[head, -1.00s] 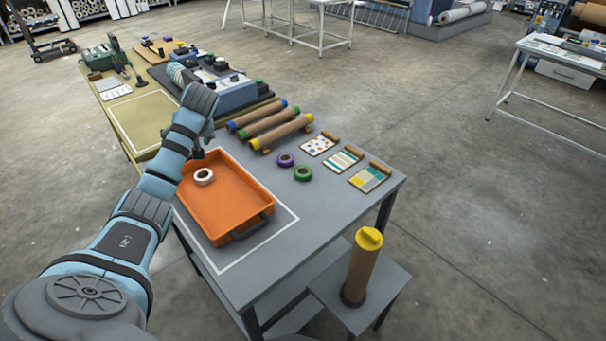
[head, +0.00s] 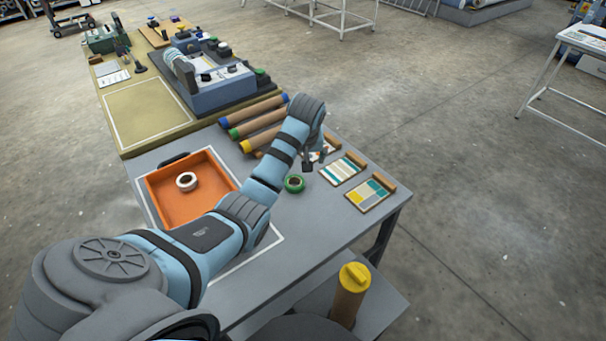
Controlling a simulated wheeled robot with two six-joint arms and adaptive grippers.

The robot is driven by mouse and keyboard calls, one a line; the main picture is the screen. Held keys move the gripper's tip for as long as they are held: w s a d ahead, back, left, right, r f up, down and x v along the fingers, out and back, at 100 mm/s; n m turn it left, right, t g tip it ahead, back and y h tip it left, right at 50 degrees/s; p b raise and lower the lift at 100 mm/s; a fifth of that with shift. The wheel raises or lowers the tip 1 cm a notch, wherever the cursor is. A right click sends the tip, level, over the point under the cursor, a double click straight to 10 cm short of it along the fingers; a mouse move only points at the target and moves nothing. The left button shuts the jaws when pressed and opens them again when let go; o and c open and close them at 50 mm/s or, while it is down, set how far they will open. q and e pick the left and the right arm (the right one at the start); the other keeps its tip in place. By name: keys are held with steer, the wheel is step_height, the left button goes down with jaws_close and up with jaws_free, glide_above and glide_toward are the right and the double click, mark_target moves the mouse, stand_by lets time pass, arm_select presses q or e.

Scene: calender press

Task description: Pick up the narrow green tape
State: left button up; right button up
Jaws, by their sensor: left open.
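The green tape roll (head: 294,184) lies flat on the grey table (head: 352,228), to the right of the orange tray. My left gripper (head: 308,166) is open above the table, just up and to the right of the green tape in the head view. No tape shows between its fingers. The purple tape roll is hidden, probably behind my left arm. A white tape roll (head: 187,181) lies inside the orange tray (head: 226,172). My right gripper is not in view.
Two sample cards (head: 343,169) (head: 368,195) lie right of the gripper, and a third is partly covered by it. Several brown rolls with coloured ends (head: 252,109) lie behind. A yellow-capped roll (head: 351,292) stands upright on a lower shelf at the front right.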

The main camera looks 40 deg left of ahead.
arm_select(q)
steer(key=b, duration=0.2)
glide_toward(295, 181)
steer(key=shift+x, duration=1.1)
steer(key=b+x, duration=0.1)
steer(key=x, duration=0.5)
steer(key=shift+f+b, duration=0.15)
steer(key=shift+b, duration=0.2)
steer(key=shift+w+a+f, duration=0.1)
steer(key=shift+a+f, duration=0.05)
steer(key=shift+f, duration=0.1)
steer(key=shift+r, duration=0.15)
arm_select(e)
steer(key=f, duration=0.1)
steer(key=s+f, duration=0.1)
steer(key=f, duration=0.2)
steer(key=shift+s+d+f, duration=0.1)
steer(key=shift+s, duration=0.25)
arm_select(q)
steer(key=shift+c, duration=1)
steer(key=c, duration=1)
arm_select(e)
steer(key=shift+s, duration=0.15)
